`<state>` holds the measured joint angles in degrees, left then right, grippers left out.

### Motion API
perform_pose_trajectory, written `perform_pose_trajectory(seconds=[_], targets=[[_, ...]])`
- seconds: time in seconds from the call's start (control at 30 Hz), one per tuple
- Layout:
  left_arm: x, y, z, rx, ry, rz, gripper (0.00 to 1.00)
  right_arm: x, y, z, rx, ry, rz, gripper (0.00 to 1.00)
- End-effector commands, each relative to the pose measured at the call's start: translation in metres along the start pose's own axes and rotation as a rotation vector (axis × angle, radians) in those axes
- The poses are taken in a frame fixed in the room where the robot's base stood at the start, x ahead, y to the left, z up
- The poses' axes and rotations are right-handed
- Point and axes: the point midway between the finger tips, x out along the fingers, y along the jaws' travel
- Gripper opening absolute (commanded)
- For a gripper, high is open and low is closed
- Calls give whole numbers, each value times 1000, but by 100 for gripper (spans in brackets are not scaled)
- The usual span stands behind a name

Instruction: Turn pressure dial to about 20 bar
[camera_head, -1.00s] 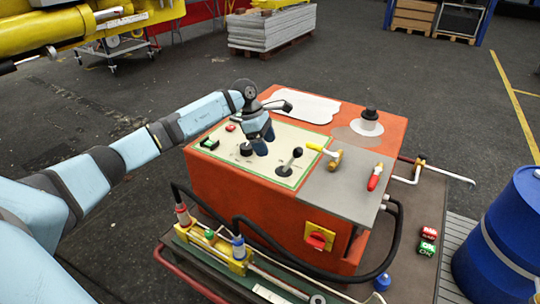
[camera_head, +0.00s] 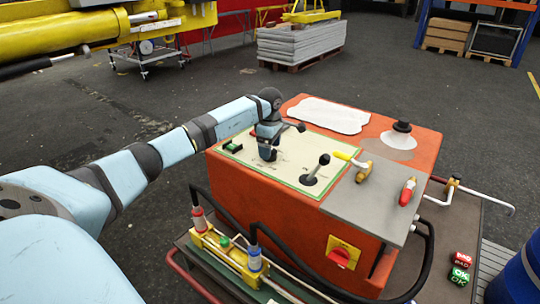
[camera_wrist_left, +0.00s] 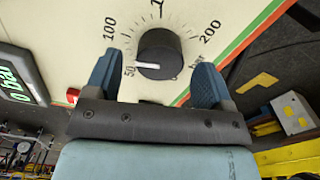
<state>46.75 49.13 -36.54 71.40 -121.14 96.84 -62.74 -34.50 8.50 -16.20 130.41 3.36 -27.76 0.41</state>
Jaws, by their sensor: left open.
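The pressure dial (camera_wrist_left: 160,54) is a round black knob with a white pointer on a cream panel. In the left wrist view its pointer faces left, close to the printed 50. A scale with 100, 200 and "bar" runs around it. A display (camera_wrist_left: 18,78) at the left edge shows green digits that look like "0 bar". My left gripper (camera_wrist_left: 157,64) is open, with one blue finger on each side of the dial; I cannot tell whether they touch it. In the head view my left gripper (camera_head: 268,150) is down at the panel and hides the dial. My right gripper is not in view.
The orange console (camera_head: 270,215) carries a black lever (camera_head: 314,170) right of my gripper, a yellow-handled valve (camera_head: 355,163) and a red-handled tool (camera_head: 408,190). A red switch (camera_head: 342,257) is on its front. Hoses and a yellow fixture stand in front.

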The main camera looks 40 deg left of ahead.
Motion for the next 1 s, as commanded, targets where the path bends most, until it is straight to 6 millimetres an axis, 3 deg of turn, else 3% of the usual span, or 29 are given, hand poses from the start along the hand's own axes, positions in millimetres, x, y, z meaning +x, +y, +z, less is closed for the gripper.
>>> perform_pose_trajectory(seconds=[0.2, 0.5, 0.53, 0.73, 1.0], targets=[[21, 0, 0, 0, 0, 0, 76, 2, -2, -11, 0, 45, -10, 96], [23, 0, 0, 0, 0, 0, 76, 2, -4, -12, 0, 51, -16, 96], [23, 0, 0, 0, 0, 0, 74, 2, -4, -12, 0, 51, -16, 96], [22, 0, 0, 0, 0, 0, 28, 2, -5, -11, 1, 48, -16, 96], [21, 0, 0, -18, 0, 0, 27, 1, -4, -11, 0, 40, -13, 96]])
